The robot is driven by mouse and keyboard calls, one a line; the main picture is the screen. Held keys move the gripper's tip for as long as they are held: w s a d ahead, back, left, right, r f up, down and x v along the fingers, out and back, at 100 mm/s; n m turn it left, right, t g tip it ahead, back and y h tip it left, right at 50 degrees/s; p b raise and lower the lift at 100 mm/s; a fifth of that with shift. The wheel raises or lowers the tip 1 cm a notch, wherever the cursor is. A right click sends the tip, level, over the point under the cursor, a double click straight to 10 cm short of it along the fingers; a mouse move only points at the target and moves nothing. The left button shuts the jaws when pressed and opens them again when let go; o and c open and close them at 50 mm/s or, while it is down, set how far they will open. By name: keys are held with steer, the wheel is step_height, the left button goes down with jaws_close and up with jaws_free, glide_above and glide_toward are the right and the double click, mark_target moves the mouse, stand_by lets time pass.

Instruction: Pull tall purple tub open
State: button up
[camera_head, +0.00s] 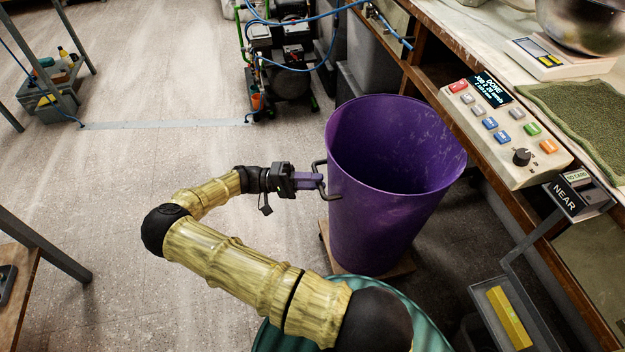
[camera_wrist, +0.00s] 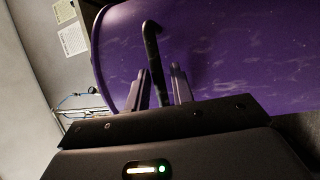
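The tall purple tub (camera_head: 375,215) stands upright, its wide mouth facing up, beside the workbench. A dark bar handle (camera_head: 321,165) sticks out from its left side. My gripper (camera_head: 319,181) reaches the handle from the left. In the wrist view the tub (camera_wrist: 230,50) fills the upper right, and the handle (camera_wrist: 151,45) runs down between the two fingers of my gripper (camera_wrist: 161,80). The fingers look apart, with a gap between the handle and the right finger. The lower end of the handle is hidden behind the gripper body.
The workbench at right holds a control box (camera_head: 505,135), a scale (camera_head: 550,58) and a green mat (camera_head: 580,115). A tray with a yellow block (camera_head: 508,318) is at lower right. A compressor (camera_head: 285,60) stands behind. The floor at left is mostly clear.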

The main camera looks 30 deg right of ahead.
steer(key=shift+o, duration=0.6)
steer(key=shift+w+r, duration=0.1)
steer(key=b+v, duration=0.7)
steer(key=v, duration=1)
steer(key=shift+a, duration=0.15)
steer(key=shift+w, duration=0.1)
steer(key=shift+a, duration=0.1)
